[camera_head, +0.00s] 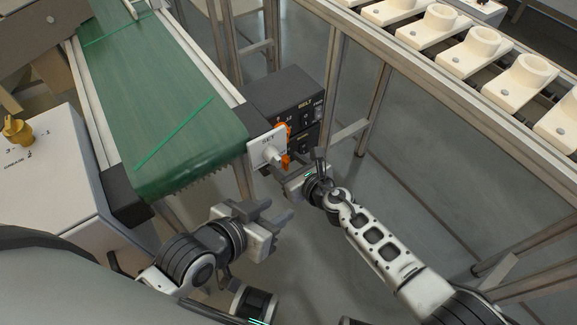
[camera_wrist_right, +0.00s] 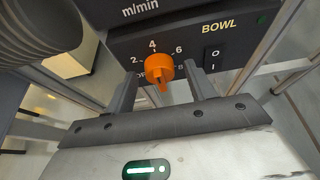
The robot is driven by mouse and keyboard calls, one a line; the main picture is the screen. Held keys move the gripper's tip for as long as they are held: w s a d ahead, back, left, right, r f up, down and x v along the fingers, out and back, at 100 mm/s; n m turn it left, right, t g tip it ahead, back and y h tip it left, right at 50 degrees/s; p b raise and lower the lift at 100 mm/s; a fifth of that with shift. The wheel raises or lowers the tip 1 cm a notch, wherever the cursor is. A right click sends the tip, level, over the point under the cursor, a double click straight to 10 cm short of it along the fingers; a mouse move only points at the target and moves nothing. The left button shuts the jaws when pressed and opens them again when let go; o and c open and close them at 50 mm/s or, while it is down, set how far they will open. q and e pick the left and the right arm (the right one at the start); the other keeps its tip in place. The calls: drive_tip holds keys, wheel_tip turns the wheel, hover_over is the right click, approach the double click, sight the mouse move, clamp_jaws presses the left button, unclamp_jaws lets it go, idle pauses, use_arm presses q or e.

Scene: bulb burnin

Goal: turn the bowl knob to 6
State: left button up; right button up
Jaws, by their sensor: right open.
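In the right wrist view, the orange bowl knob (camera_wrist_right: 158,68) sits on a black panel marked BOWL, with 2, 4, 6 and 8 around it. A narrow part of it sticks out toward the bottom of the picture; which number it is set to I cannot tell. My right gripper (camera_wrist_right: 161,90) is open, one finger on each side of the knob, with no clear contact. In the head view, my right gripper (camera_head: 292,172) is at the control box, and hides part of it. My left gripper (camera_head: 269,212) is open and empty, below the conveyor's end.
A black control box (camera_head: 290,92) marked BELT stands beside the green conveyor (camera_head: 165,110). A white SET plate (camera_head: 262,142) with a white knob is close to my right gripper. A white box (camera_head: 45,165) with a yellow knob (camera_head: 17,130) stands left. A metal frame with cream holders is at right.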

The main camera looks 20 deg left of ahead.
drive_tip(key=c, duration=1)
